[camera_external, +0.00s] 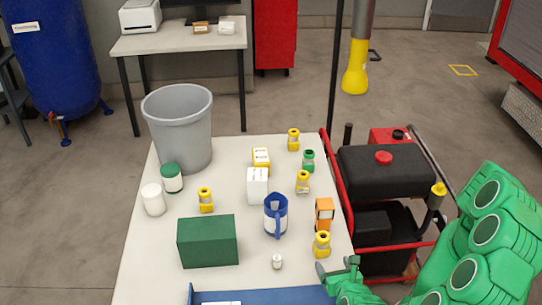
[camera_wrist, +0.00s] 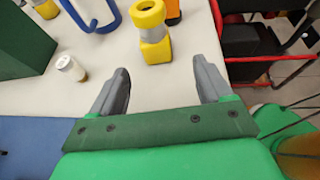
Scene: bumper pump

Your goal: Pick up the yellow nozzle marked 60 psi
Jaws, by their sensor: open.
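Several yellow nozzles stand on the table: one at the back (camera_external: 293,139), one in the middle (camera_external: 303,181), one at the left (camera_external: 206,199) and one at the front right (camera_external: 321,244). Markings are too small to read, so I cannot tell which is 60 psi. My gripper (camera_external: 337,266) is open and empty at the table's front right edge. In the wrist view, my gripper (camera_wrist: 160,68) has its fingers apart, with a yellow nozzle with a grey middle (camera_wrist: 153,34) standing upright just beyond the fingertips, not touching them.
A green-topped nozzle (camera_external: 308,160) stands at the back. An orange device (camera_external: 324,214) is behind the front-right nozzle. A red-framed machine (camera_external: 385,165) borders the table's right.

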